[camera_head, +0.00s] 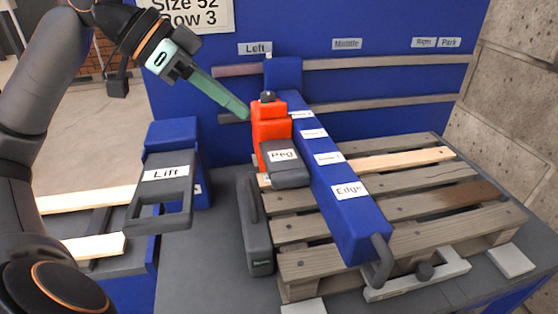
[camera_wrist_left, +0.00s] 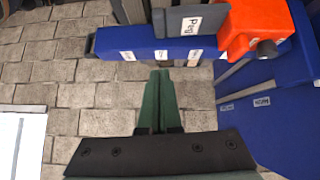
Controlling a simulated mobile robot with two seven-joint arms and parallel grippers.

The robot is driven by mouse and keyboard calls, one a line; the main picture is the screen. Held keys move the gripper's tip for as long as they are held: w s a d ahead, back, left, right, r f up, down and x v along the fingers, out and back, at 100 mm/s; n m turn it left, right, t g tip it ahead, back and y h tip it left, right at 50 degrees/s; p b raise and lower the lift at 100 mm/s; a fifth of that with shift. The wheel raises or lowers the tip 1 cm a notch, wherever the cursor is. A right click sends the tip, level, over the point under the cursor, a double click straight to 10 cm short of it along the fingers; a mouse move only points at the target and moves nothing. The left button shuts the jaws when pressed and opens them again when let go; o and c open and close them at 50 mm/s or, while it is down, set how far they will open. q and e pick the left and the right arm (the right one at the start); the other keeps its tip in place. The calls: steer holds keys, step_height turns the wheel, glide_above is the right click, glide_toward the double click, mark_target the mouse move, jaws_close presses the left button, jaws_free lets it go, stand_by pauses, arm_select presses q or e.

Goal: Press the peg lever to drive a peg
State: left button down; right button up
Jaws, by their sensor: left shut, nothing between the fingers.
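The dark grey peg lever (camera_head: 284,165), labelled "Peg", sits at the front of an orange-red housing (camera_head: 270,125) on the left side of a long blue beam (camera_head: 345,205). In the left wrist view the Peg lever (camera_wrist_left: 190,22) and orange housing (camera_wrist_left: 255,28) show at the top edge. My left gripper (camera_head: 243,113) has green fingers that are shut and empty. In the head view its tips are at the upper left of the orange housing; I cannot tell whether they touch. The wrist view also shows the closed fingertips (camera_wrist_left: 160,75), below the beam. My right gripper is not in view.
A wooden pallet (camera_head: 400,215) lies under the beam. A grey "Lift" handle (camera_head: 160,190) stands at the left on a blue block. A dark grey upright piece (camera_head: 255,225) stands left of the pallet. A blue back panel (camera_head: 350,25) with rails closes off the rear.

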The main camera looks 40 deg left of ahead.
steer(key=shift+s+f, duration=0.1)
arm_select(q)
steer(key=p, duration=0.4)
glide_toward(298, 173)
steer(key=shift+w+d+r, duration=0.35)
steer(key=shift+w+d, duration=0.1)
steer(key=shift+w, duration=0.15)
steer(key=shift+w+d+r, duration=0.4)
steer(key=shift+w+d, duration=0.05)
steer(key=shift+w, duration=0.1)
steer(key=shift+p+x, duration=0.65)
steer(key=shift+x, duration=0.15)
step_height(298, 173, down, 3)
steer(key=b, duration=0.2)
steer(key=shift+s+d+f+b, duration=0.1)
steer(key=shift+s+f+b, duration=0.1)
steer(key=shift+b, duration=0.15)
steer(key=shift+f, duration=0.5)
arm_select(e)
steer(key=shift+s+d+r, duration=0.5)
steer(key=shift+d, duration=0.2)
